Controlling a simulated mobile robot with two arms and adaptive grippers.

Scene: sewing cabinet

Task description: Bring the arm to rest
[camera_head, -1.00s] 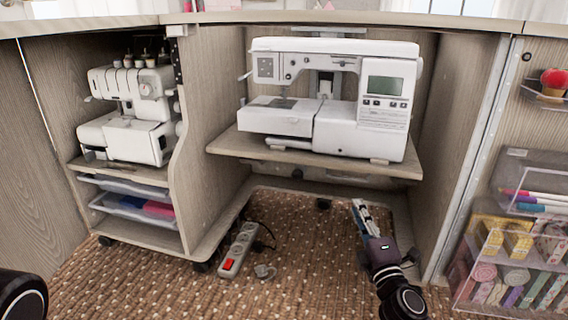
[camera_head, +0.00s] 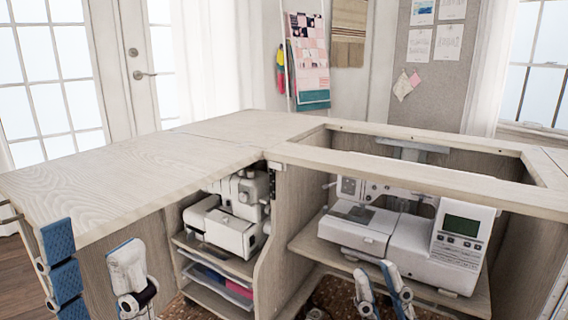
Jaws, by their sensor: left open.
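My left gripper (camera_head: 93,248) is at the lower left, close to the camera. Its two blue-padded fingers stand upright and wide apart, with nothing between them, in front of the cabinet's left part. My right gripper (camera_head: 377,277) is at the bottom, right of centre, in front of the sewing machine's shelf. Its two fingers point up with a gap between them and nothing visible held. The lower parts of both grippers are cut off by the frame.
The cabinet top (camera_head: 140,170) spreads across the left, with an open frame over the white sewing machine (camera_head: 405,240). A white serger (camera_head: 225,225) stands in the left bay above plastic trays (camera_head: 215,285). A pinboard (camera_head: 430,85) hangs behind. The cabinet top is bare.

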